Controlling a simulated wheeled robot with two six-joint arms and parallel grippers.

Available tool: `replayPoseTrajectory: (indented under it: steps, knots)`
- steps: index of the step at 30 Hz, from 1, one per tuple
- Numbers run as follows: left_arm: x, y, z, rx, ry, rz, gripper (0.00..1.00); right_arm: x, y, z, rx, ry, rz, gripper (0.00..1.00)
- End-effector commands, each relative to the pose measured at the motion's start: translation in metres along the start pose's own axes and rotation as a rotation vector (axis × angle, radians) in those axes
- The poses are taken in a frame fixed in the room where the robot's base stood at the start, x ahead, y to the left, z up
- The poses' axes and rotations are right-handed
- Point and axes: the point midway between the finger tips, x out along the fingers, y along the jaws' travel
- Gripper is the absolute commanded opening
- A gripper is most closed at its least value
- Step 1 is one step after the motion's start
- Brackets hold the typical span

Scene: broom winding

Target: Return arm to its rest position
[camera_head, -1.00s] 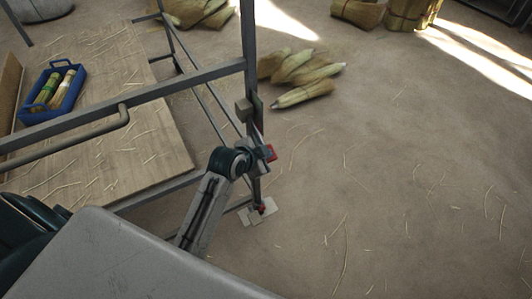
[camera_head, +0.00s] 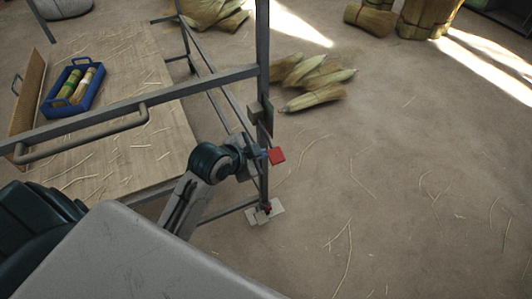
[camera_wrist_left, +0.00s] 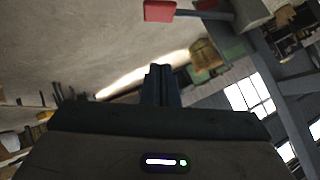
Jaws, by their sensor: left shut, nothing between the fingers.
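My left arm reaches in from the lower left in the head view. Its gripper (camera_head: 262,153) is at the upright post of the grey metal frame (camera_head: 262,60). In the left wrist view the two dark fingers (camera_wrist_left: 160,78) are together with nothing between them. A red-tipped lever (camera_head: 277,156) on the frame shows just right of the gripper in the head view. Its red end (camera_wrist_left: 160,11) also shows in the left wrist view, above the fingertips and apart from them in the picture. My right gripper is out of view.
A wooden table (camera_head: 150,140) with straw scraps carries a blue crate (camera_head: 88,100) holding brush bundles. Several straw bundles (camera_head: 313,97) lie on the floor behind the frame. The floor at right is mostly clear.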

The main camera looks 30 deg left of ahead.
Motion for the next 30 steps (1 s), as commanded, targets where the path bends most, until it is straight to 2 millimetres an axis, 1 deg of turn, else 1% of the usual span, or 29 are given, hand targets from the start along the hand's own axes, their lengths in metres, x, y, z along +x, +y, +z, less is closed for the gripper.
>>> replayPoseTrajectory:
  steps: [3, 16, 18, 20, 23, 25, 26, 27, 29, 30]
  knots:
    - [-0.003, 0.000, 0.000, -0.001, 0.000, 0.000, 0.00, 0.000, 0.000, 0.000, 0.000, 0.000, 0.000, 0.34]
    - [-0.002, 0.000, 0.000, -0.001, 0.001, 0.000, 0.00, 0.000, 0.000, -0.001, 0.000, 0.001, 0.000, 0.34]
    - [0.000, 0.001, 0.002, -0.006, -0.004, 0.002, 0.00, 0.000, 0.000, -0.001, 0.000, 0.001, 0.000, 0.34]
    - [0.008, 0.003, 0.009, -0.023, -0.015, 0.005, 0.00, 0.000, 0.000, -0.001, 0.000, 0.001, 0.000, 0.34]
    - [0.037, 0.012, 0.036, -0.084, -0.063, 0.019, 0.00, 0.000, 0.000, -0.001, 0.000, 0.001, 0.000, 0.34]
    - [0.065, 0.024, 0.068, -0.148, -0.113, 0.030, 0.00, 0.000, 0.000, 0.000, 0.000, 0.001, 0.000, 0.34]
    - [0.078, 0.032, 0.084, -0.179, -0.137, 0.035, 0.00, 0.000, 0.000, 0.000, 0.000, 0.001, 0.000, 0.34]
    - [0.095, 0.043, 0.108, -0.219, -0.173, 0.040, 0.00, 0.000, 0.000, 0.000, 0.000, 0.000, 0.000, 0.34]
    - [0.117, 0.063, 0.144, -0.279, -0.224, 0.046, 0.00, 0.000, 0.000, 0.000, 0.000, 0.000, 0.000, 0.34]
    - [0.129, 0.077, 0.168, -0.315, -0.259, 0.049, 0.00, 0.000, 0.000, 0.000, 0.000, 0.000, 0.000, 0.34]
